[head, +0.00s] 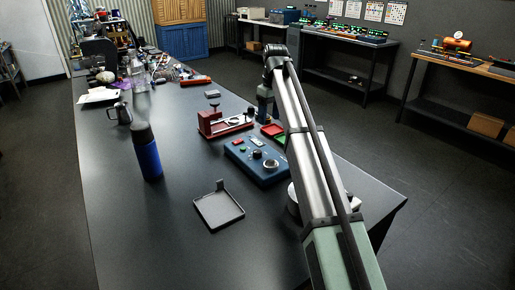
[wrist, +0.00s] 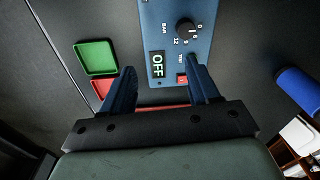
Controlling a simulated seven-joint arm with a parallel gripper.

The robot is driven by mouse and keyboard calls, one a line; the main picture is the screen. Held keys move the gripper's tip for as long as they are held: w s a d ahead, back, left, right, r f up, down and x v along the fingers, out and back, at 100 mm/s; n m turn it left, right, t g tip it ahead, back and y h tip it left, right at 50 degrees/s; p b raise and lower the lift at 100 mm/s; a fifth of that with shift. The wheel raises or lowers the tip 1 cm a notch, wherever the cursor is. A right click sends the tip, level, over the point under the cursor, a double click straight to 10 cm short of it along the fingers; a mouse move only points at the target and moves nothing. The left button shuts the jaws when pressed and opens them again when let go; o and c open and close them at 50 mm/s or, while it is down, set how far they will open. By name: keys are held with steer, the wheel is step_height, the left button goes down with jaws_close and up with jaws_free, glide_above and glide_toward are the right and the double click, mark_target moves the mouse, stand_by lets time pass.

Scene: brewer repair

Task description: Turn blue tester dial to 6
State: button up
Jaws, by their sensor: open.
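The blue tester (head: 243,161) lies on the dark table in the head view, with knobs and small coloured buttons on its top. In the wrist view, the tester panel (wrist: 208,48) carries a round black dial (wrist: 185,29) with white numbers around one side and the label BAR. I cannot read the dial's pointer setting clearly. A display (wrist: 157,65) on the panel reads OFF, with a red switch (wrist: 182,79) beside it. My gripper (wrist: 163,72) is open and empty. Its blue fingers appear over the panel's display end, apart from the dial.
A green tray (wrist: 97,57) and a red tray (wrist: 102,88) lie beside the tester. A red clamp stand (head: 212,123) is behind it, and a black tray (head: 219,210) lies in front. A blue bottle (head: 148,156) stands to the left. The front left tabletop is clear.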

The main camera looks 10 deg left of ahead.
mark_target(257, 150)
steer(key=s+a+r, duration=0.2)
steer(key=s+a, duration=0.1)
steer(key=s, duration=0.1)
steer(key=shift+n+g, duration=0.3)
steer(key=shift+n, duration=0.1)
steer(key=f, duration=1.3)
steer(key=shift+a+f, duration=0.25)
steer(key=shift+f, duration=0.1)
steer(key=c, duration=1)
